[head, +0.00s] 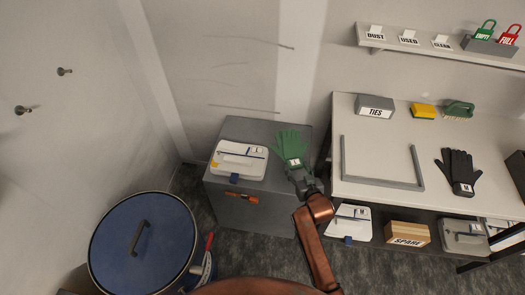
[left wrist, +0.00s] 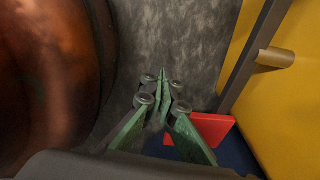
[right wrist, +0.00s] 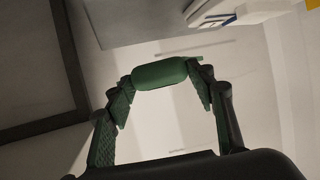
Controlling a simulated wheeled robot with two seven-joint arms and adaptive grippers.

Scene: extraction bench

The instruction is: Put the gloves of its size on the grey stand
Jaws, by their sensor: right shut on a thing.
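My right gripper (head: 302,180) is shut on the green gloves (head: 291,146), which carry a small white label that is too small to read surely. They are over the right part of the top of a grey cabinet-like stand (head: 282,205); I cannot tell whether they touch it. In the right wrist view a green piece (right wrist: 160,74) sits between the fingers. Black gloves (head: 458,168) with a white label, seemingly M, lie on the workbench. My left gripper (left wrist: 162,85) is shut and empty in the left wrist view, outside the head view.
A white case (head: 240,158) lies on the left of the stand's top. A blue-lidded drum (head: 120,240) stands at lower left. The workbench (head: 385,140) on the right holds a TIES box (head: 374,106), a yellow sponge (head: 423,111) and a green brush (head: 459,108).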

